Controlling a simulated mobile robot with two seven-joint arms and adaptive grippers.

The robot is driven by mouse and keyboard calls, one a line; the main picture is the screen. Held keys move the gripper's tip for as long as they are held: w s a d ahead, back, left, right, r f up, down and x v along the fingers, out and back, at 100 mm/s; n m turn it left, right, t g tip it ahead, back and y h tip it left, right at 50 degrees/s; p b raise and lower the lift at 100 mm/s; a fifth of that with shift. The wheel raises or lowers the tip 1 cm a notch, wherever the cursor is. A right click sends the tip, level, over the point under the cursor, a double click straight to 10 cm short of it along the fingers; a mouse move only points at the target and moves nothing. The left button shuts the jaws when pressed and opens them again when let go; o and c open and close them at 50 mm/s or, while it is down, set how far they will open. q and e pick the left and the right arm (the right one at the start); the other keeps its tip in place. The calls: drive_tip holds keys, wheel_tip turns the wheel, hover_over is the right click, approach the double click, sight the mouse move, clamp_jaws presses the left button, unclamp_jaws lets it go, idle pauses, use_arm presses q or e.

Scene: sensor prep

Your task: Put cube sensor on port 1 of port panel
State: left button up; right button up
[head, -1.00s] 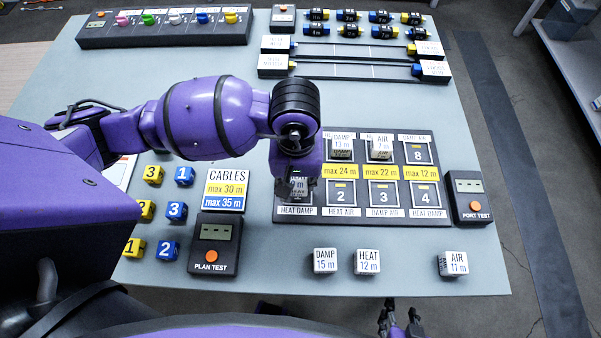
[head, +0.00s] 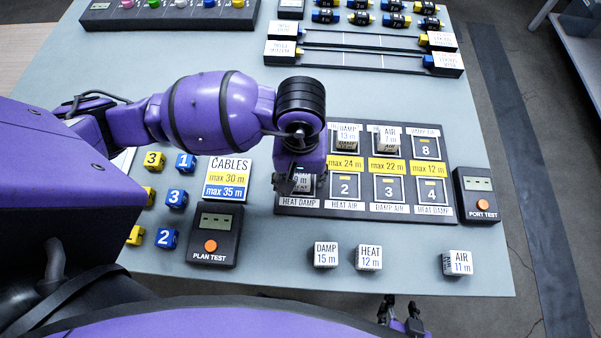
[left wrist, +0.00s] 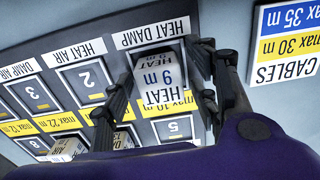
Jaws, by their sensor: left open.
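The white cube sensor marked HEAT 9 m (left wrist: 158,78) stands on port 1 of the port panel (left wrist: 105,72), beside the HEAT DAMP label. In the head view only a bit of the cube (head: 304,184) shows past my left gripper (head: 294,183). In the left wrist view my left gripper (left wrist: 165,68) is open, with one finger on each side of the cube. I cannot tell whether a finger touches it. My arm hides part of the panel (head: 400,214) in the head view. My right gripper (head: 400,314) is open and empty below the table's front edge.
Cubes DAMP 13 m (head: 347,137) and AIR 7 m (head: 388,138) sit in the panel's far row. Cubes DAMP 15 m (head: 326,255), HEAT 12 m (head: 368,257) and AIR 11 m (head: 457,263) stand in front. The port tester (head: 476,195) is to the right.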

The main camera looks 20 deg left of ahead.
use_arm(q)
wheel_tip(320, 180, up, 12)
drive_tip(key=shift+r, duration=0.2)
idle(0.4)
